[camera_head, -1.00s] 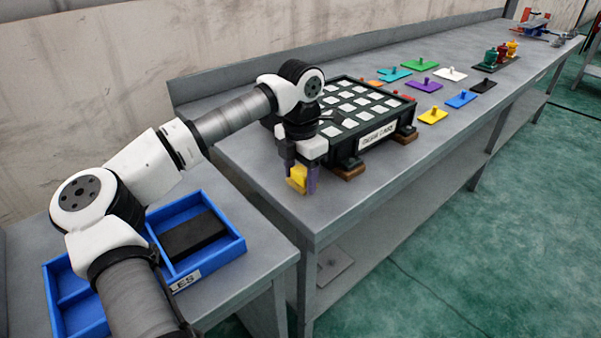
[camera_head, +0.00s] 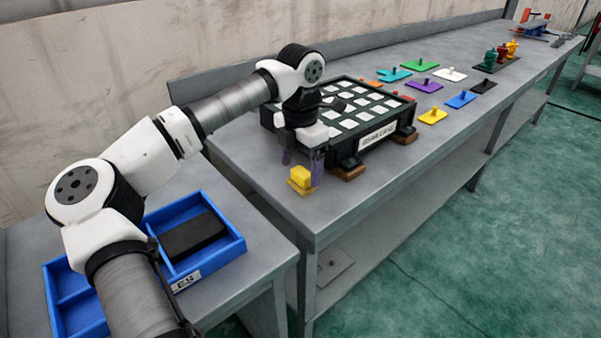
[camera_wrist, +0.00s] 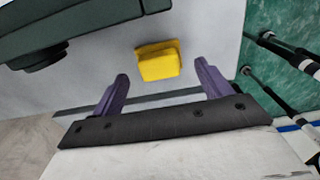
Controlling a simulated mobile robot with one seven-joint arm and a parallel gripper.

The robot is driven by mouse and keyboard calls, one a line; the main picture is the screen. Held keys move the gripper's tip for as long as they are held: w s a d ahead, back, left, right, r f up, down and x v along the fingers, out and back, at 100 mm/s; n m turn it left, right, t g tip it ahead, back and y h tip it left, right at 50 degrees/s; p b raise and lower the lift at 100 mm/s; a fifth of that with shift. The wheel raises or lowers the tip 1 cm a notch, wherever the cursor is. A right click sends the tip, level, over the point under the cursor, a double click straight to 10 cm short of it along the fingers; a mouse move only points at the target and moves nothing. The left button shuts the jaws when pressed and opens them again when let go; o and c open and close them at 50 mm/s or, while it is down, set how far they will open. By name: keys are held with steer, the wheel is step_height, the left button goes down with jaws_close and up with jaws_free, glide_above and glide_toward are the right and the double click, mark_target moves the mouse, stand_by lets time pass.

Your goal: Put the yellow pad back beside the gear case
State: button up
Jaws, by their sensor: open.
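The yellow pad (camera_head: 300,181) rests on the grey bench top, just left of the near left corner of the black gear case (camera_head: 345,149) and apart from it. In the wrist view the yellow pad (camera_wrist: 158,63) lies beyond the fingertips, with the dark edge of the gear case (camera_wrist: 75,28) at upper left. My gripper (camera_head: 302,166) is open and empty, its purple fingers above and behind the pad. In the wrist view my gripper (camera_wrist: 162,76) has its two fingers spread wide, with nothing between them.
Small wooden feet (camera_head: 349,172) support the case. Colored plates with knobs, including another yellow one (camera_head: 433,116), lie farther along the bench. A blue tray (camera_head: 235,248) with a black block (camera_head: 193,236) stands on the lower left table. The bench front edge is close to the pad.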

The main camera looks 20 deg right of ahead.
mark_target(301, 172)
step_height(301, 172, up, 9)
steer(key=shift+r, duration=0.2)
stand_by(0.3)
